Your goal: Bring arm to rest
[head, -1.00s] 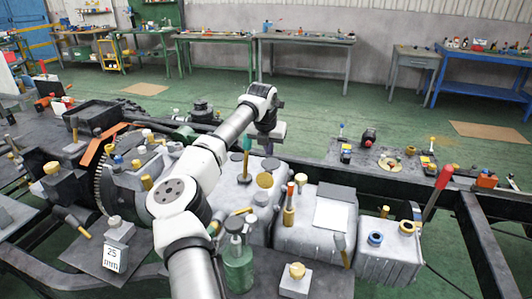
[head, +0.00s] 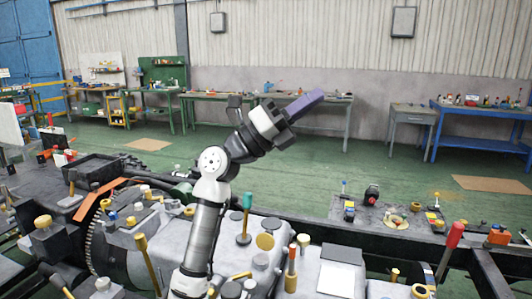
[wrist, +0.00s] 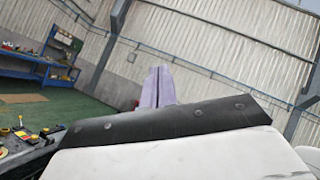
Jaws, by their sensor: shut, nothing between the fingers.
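My gripper (head: 312,98) is raised above the chassis in the head view, pointing up and to the right. Its purple fingers are together with nothing between them. In the wrist view the purple fingers (wrist: 156,88) stand upright and closed, against the pale corrugated wall. My white and grey arm rises from the bottom of the head view and bends at the elbow. The gripper is clear of the parts below it.
Below the arm lies the dark chassis with grey tanks (head: 340,275), a green-topped tool (head: 246,215) and a red-handled lever (head: 450,245). Workbenches, including a blue bench (head: 480,120), line the back wall. Green floor lies open between. The air around the gripper is free.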

